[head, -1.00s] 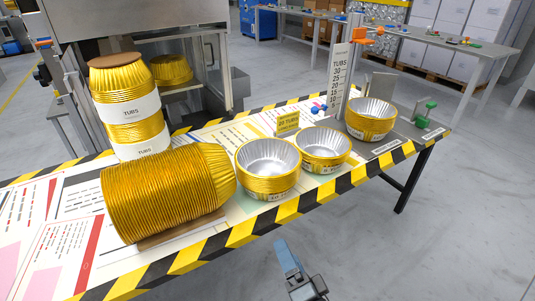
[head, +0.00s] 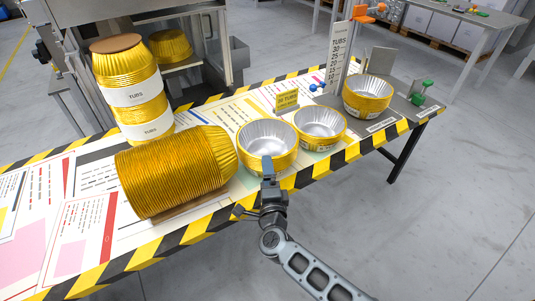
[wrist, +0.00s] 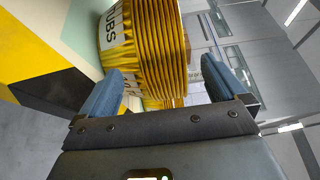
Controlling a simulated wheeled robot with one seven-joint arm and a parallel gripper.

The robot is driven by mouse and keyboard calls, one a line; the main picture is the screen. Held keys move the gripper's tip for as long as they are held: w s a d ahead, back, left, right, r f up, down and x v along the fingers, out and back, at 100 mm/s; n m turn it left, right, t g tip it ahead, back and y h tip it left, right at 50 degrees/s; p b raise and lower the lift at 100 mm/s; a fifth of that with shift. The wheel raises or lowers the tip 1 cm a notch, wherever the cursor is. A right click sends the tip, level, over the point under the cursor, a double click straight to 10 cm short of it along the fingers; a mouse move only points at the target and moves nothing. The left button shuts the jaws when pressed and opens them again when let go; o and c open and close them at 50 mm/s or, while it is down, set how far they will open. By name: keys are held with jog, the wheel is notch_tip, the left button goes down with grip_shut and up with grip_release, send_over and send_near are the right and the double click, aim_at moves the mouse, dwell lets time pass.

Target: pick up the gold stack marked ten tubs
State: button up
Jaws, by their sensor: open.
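Three short gold stacks of foil tubs with silver insides stand in a row: a front-left one (head: 283,163), a middle one (head: 334,137) and a far-right one (head: 368,104). Their printed counts are too small to read in the head view. My gripper (head: 254,187) is open and empty at the near side of the front-left stack. In the wrist view, a gold stack (wrist: 160,40) with a white label ending in "TUBS" lies ahead, between the open fingers (wrist: 162,70). The number on that label is out of view. Contact cannot be told.
A large gold stack (head: 170,175) lies on its side left of the short stacks. A tall labelled stack (head: 132,95) stands behind it. A small yellow sign (head: 287,101) and a TUBS scale post (head: 338,58) stand behind the row. The striped table edge (head: 210,232) runs in front.

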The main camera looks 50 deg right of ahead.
jog(key=shift+x, duration=1.05)
jog(key=shift+f, duration=0.1)
jog(key=c, duration=1.3)
